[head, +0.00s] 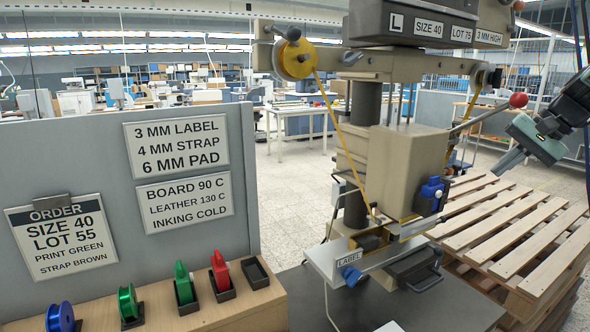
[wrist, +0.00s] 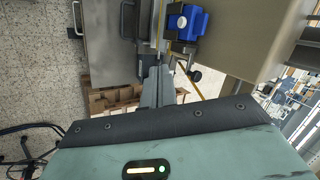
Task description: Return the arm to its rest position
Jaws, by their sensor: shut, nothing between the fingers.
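My gripper (head: 500,170) is at the right of the head view, raised in the air right of the stamping press (head: 418,145) and above the wooden pallets. Its fingers point down and left, apart from the press. In the wrist view the gripper (wrist: 157,74) has its two grey fingers together, with nothing seen between them. The press also shows beyond the fingers in the wrist view (wrist: 250,35), with its blue block (wrist: 187,22). My arm enters from the right edge; most of it is out of view.
Slatted pallets (head: 520,225) stand right of the press. A yellow foil reel (head: 294,58) hangs on its upper left, and a red-tipped lever (head: 518,100) sticks out right.

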